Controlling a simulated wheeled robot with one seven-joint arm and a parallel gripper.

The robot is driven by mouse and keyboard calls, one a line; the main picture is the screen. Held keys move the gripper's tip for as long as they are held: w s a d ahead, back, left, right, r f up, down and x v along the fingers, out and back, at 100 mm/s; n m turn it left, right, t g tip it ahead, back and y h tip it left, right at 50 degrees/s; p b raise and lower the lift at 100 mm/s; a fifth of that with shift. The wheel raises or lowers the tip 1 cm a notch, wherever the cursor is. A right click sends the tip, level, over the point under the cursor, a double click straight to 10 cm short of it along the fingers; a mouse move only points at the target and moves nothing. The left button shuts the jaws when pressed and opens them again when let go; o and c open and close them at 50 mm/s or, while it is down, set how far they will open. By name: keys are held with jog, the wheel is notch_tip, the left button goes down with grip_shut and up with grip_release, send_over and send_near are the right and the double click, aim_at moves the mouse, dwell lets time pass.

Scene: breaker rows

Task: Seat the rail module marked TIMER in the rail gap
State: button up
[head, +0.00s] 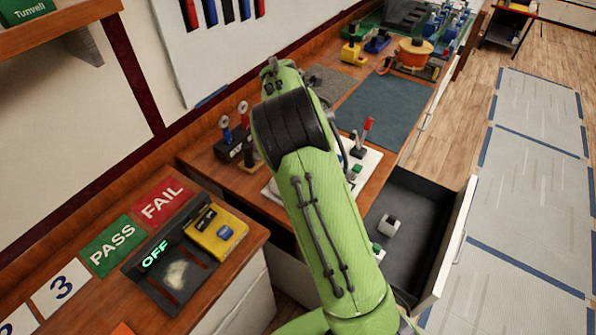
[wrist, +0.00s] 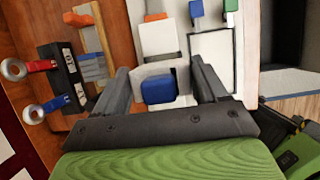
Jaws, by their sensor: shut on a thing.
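In the wrist view my gripper (wrist: 160,78) is shut on a pale module with a blue block (wrist: 158,91) on its face. No marking can be read on it, so I cannot tell whether it is the TIMER module. Just beyond it is a white module with an orange tab (wrist: 158,38). Both are over or on the white panel (wrist: 222,70); I cannot tell whether the held module touches it. The rail gap cannot be made out clearly. In the head view my arm hides the gripper and much of the white panel (head: 371,160).
An open dark drawer (head: 415,205) holds small grey modules (head: 389,223). A red-handled lever (head: 366,130) stands by the panel. A black block with ringed plugs (wrist: 65,80) is on the left. A yellow device (head: 216,232) sits beside an OFF display (head: 155,254).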

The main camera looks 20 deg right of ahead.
jog(key=shift+w+d+f, duration=0.1)
jog(key=shift+w+f, duration=0.1)
jog(key=shift+f, duration=0.35)
notch_tip(320, 180, down, 10)
jog(key=shift+w+r+b, duration=0.15)
jog(key=shift+r+b, duration=0.1)
jog(key=shift+b, duration=0.1)
jog(key=o, duration=1.1)
jog(key=shift+r, duration=0.1)
